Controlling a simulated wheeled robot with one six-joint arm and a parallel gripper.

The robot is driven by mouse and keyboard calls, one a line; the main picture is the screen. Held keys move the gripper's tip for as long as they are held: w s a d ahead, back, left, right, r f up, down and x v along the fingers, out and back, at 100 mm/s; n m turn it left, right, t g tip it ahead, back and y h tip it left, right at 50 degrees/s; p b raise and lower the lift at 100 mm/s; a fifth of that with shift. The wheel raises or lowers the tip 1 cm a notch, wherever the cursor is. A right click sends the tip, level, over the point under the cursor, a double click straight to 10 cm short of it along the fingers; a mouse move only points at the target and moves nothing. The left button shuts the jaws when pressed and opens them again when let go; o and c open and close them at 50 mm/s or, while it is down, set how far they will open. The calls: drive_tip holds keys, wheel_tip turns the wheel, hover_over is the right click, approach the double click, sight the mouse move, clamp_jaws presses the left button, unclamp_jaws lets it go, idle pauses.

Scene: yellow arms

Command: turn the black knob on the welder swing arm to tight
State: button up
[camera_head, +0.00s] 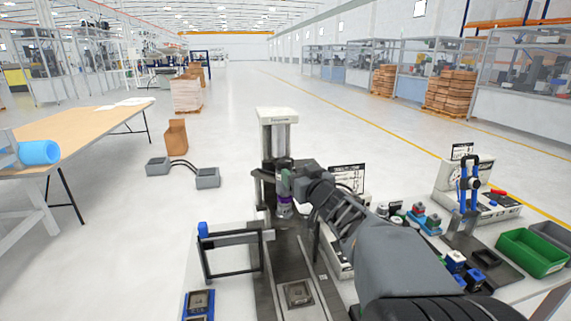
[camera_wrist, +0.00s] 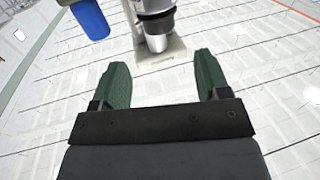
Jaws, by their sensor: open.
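The welder (camera_head: 278,117) is a pale column with a dark body and a grey cylinder with a purple band (camera_head: 284,207) hanging low on its front. A dark frame with a blue cap (camera_head: 202,229) stands at its left; I cannot tell if this is the swing arm. I cannot make out the black knob. My gripper (camera_head: 290,188) is beside the welder's front, partly hidden by my arm. In the wrist view my green fingers (camera_wrist: 162,72) are open and empty. A grey metal cylinder (camera_wrist: 156,30) and a blue cylinder (camera_wrist: 90,18) lie beyond them.
A fixture plate (camera_head: 299,293) lies below the welder. To the right are another machine with blue parts (camera_head: 470,185), small blocks, a green bin (camera_head: 531,252) and a grey bin (camera_head: 555,238). A wooden table (camera_head: 80,133) stands at the left. Open floor lies behind.

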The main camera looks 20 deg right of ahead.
sight(287, 163)
drive_tip(key=w, duration=0.8)
drive_tip(key=shift+w+a+p, duration=0.15)
drive_tip(key=shift+w+p, duration=0.15)
drive_tip(key=shift+p, duration=0.05)
drive_tip(key=shift+c, duration=0.3)
drive_tip(key=c, duration=0.9)
drive_tip(key=shift+o, duration=0.2)
